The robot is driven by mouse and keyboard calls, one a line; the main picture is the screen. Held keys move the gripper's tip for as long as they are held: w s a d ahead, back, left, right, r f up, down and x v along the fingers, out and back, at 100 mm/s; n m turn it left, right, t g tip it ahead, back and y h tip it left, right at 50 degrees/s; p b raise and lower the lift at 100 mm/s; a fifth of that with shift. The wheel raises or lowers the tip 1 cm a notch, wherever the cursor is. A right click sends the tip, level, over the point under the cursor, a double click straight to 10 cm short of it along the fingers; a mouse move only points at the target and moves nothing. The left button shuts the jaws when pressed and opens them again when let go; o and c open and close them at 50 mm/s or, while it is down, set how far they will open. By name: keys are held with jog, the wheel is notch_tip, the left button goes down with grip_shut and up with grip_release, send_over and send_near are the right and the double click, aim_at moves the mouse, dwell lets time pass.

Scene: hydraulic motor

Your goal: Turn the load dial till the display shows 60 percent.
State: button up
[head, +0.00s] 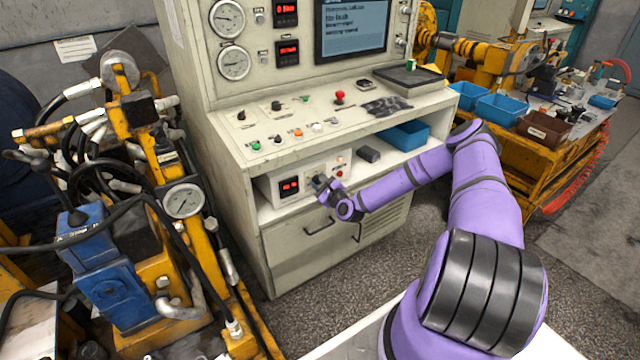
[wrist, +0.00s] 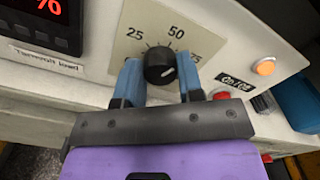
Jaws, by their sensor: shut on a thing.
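The load dial is a round black knob (wrist: 160,66) with a white pointer line, on a beige plate marked 25, 50 and 75 in the wrist view. The pointer line is directed to the right and slightly up. My gripper (wrist: 158,82) is shut on the knob, with one blue finger at each side. In the head view my gripper (head: 320,186) is at the front of the small control box, hiding the knob. The display (head: 289,187) on that box glows red, but its number is too small to read.
An orange button (wrist: 265,66) and a partly hidden red button (wrist: 221,95) sit right of the dial. The box stands on a shelf beneath the console desk (head: 350,125). A blue bin (head: 405,135) is to its right.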

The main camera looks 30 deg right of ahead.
jog(key=o, duration=0.9)
jog(key=s, duration=1.1)
jog(key=shift+d, duration=0.2)
jog(key=shift+w, duration=0.1)
